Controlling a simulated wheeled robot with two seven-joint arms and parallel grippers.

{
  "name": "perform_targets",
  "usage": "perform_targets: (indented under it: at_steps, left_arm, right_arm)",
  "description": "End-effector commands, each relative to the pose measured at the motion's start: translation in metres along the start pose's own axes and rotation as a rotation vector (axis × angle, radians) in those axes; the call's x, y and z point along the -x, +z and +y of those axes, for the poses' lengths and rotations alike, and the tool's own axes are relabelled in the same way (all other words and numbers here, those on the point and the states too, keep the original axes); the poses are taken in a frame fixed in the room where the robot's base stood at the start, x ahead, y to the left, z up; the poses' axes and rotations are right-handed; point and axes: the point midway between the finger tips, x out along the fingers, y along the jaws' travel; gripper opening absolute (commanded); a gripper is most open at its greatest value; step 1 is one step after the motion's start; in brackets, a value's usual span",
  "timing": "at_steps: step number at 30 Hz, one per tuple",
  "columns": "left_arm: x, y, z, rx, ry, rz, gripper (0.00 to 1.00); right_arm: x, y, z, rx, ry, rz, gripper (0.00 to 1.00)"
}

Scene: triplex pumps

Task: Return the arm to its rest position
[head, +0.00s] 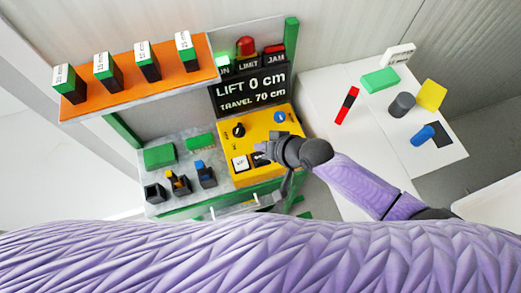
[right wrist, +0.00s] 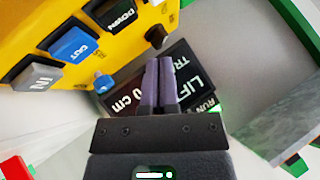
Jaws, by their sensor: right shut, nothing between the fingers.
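My right gripper (head: 262,152) is over the yellow control panel (head: 244,132), close to its right-hand buttons. I cannot tell from the head view whether it touches the panel. In the right wrist view its two fingers (right wrist: 160,68) are together with nothing between them, in front of the black display (right wrist: 185,85). My purple right arm reaches in from the right. My left gripper is in neither view.
The display (head: 250,92) reads LIFT 0 cm, TRAVEL 70 cm. An orange shelf (head: 130,85) holds several labelled blocks at upper left. Green blocks (head: 160,156) and small black bins (head: 156,192) sit left of the panel. A white table (head: 365,150) with loose items stands right.

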Motion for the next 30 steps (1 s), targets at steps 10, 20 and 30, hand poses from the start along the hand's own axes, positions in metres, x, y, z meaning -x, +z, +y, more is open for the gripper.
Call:
perform_targets:
  at_steps: [10, 20, 30]
  left_arm:
    - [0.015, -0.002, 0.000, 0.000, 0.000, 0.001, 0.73]
    - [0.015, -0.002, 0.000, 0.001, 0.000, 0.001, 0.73]
    - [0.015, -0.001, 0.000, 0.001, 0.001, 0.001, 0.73]
  right_arm:
    - [0.011, -0.008, -0.008, 0.000, 0.000, 0.000, 0.00]
    - [0.016, 0.001, -0.024, 0.029, -0.012, -0.018, 0.00]
    - [0.115, 0.033, -0.018, 0.165, 0.264, -0.117, 0.00]
